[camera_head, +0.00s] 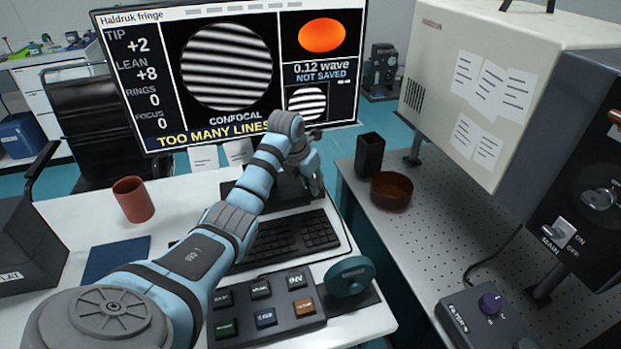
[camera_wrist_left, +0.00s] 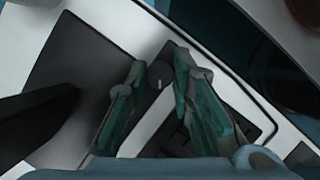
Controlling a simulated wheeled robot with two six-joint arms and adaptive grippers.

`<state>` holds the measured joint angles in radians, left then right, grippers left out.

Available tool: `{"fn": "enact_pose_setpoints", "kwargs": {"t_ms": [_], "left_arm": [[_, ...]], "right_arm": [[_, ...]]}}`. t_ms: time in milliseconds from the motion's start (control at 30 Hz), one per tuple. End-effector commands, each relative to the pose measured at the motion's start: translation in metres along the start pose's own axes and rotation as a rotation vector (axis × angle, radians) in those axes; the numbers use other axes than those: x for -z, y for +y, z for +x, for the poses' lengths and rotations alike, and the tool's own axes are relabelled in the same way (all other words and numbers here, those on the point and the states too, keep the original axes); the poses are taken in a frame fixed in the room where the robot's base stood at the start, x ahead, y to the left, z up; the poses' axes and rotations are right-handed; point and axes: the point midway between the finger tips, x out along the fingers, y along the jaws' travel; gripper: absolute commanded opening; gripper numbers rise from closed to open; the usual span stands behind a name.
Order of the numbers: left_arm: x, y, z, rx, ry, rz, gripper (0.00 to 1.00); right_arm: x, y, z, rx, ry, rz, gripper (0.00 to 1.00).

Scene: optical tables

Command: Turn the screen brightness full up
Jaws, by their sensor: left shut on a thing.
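The screen (camera_head: 285,75) stands at the back of the white desk and is lit. It shows striped fringes, an orange oval and the words "TOO MANY LINES". My left gripper (camera_head: 317,186) reaches down below the screen's lower edge, behind the keyboard. In the left wrist view, the two teal-padded fingers (camera_wrist_left: 159,75) are on either side of a small dark knob (camera_wrist_left: 158,84) with a short white mark, shut on it. The knob sits on a dark base plate (camera_wrist_left: 95,62). The arm and gripper hide the knob in the head view. My right gripper is not in view.
A keyboard (camera_head: 295,236) and a button panel with a green handwheel (camera_head: 350,276) lie in front. A red mug (camera_head: 133,199) and blue folder (camera_head: 115,260) are on the left. A perforated optical table (camera_head: 430,235) with a brown dish (camera_head: 391,191) stands on the right.

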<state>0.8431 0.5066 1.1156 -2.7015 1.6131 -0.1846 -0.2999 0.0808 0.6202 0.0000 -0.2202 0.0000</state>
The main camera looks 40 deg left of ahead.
Motion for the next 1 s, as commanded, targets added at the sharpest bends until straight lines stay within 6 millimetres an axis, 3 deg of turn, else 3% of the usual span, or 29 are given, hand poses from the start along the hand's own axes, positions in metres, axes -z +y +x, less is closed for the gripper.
{"fn": "enact_pose_setpoints", "kwargs": {"t_ms": [500, 1000], "left_arm": [[-0.0009, 0.0024, -0.0005, 0.120, -0.001, 0.289, 0.00], [-0.0011, 0.0023, -0.0004, 0.142, -0.002, 0.344, 0.00]], "right_arm": [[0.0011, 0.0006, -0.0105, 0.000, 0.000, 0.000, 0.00], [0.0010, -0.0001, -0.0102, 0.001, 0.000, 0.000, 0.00]]}}
